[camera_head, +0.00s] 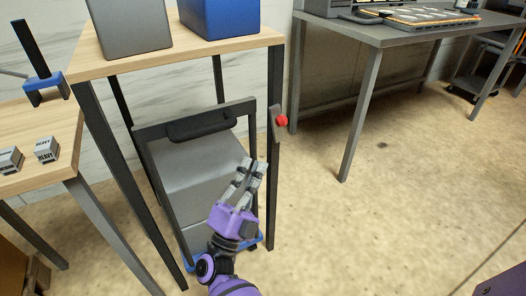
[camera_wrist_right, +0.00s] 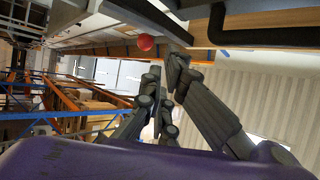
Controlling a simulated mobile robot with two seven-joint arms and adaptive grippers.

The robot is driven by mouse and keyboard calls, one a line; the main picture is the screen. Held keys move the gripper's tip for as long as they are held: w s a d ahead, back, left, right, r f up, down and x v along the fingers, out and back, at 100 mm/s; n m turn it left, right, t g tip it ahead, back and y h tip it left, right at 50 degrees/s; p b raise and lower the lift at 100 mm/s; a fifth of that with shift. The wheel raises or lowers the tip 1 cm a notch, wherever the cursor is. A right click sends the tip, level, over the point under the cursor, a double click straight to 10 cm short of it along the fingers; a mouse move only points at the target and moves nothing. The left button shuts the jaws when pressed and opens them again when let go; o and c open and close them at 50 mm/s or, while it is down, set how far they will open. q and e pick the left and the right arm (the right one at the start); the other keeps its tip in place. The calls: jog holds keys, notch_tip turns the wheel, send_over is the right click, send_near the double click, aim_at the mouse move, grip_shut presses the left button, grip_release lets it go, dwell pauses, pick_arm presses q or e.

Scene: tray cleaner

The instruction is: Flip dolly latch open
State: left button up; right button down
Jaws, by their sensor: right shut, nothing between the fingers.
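The latch is a dark lever with a red ball knob (camera_head: 281,121) on the right front leg of the wooden-topped table. Its red knob also shows in the right wrist view (camera_wrist_right: 145,42), just beyond my fingertips. The grey dolly (camera_head: 195,165) with a dark frame and black handle stands under that table, its blue base near the floor. My right gripper (camera_head: 250,172) is shut and empty, in front of the dolly's right side, below and left of the knob and apart from it. My left gripper is not in view.
A grey bin (camera_head: 128,25) and a blue bin (camera_head: 218,15) stand on the wooden-topped table (camera_head: 180,54). A lower table (camera_head: 50,128) at left holds two small labelled blocks. A grey table (camera_head: 400,36) stands at back right. The floor (camera_head: 370,220) at right is clear.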

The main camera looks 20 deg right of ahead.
jog(key=shift+a+r+v, duration=0.15)
jog(key=shift+v, duration=0.75)
jog(key=shift+a+r+v, duration=0.15)
jog(key=shift+v, duration=0.75)
